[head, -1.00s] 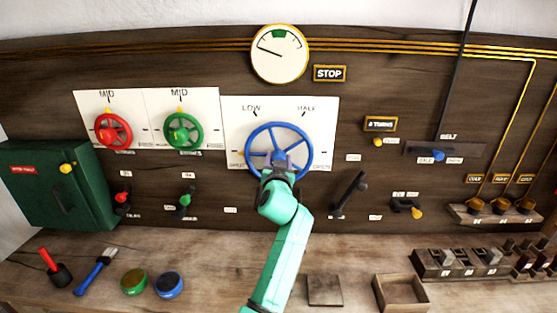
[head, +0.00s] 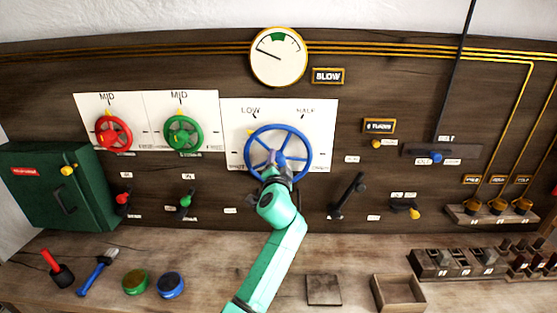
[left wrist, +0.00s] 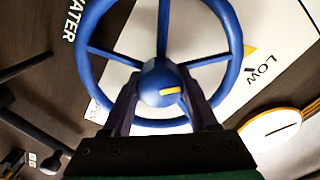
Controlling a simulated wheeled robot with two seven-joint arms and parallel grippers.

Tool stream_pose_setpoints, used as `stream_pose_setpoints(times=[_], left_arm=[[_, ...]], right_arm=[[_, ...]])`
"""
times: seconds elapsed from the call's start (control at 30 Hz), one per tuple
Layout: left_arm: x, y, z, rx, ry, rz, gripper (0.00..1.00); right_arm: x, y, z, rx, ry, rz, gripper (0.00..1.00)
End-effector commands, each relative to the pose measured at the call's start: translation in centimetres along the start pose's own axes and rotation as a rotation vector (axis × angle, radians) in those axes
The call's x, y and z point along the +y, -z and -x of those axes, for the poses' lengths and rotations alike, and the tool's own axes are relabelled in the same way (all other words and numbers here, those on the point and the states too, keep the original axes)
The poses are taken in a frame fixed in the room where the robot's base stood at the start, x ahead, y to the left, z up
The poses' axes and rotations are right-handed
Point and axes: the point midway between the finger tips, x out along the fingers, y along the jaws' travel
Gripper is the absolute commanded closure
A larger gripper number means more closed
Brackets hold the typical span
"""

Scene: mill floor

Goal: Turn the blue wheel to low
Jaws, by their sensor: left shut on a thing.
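The blue wheel (head: 304,135) is mounted on a white plate on the wall panel, with LOW at its upper left and HALF at its upper right. A small yellow pointer (head: 251,131) shows at its upper-left rim, just below the LOW label (head: 250,111). My left gripper (head: 277,163) is at the wheel's centre. In the left wrist view the two fingers (left wrist: 162,105) are closed around the blue hub (left wrist: 158,75), which bears a yellow mark. The yellow pointer there (left wrist: 250,49) is close to LOW. My right gripper is not in view.
Red (head: 127,132) and green (head: 198,133) wheels stand to the left, both marked MID. A round gauge (head: 278,57) and a SLOW sign (head: 328,76) are above. A black lever (head: 348,194) is close at the lower right. The bench holds an open wooden box (head: 399,306).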

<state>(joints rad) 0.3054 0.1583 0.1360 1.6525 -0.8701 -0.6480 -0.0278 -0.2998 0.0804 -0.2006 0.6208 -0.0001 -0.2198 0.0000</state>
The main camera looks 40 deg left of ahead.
Motion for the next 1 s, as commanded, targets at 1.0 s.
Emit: stream_pose_setpoints(times=[1.0], left_arm=[[-0.50, 0.02, -0.09, 0.002, 0.010, -0.302, 0.96]], right_arm=[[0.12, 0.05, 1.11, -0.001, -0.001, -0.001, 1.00]])
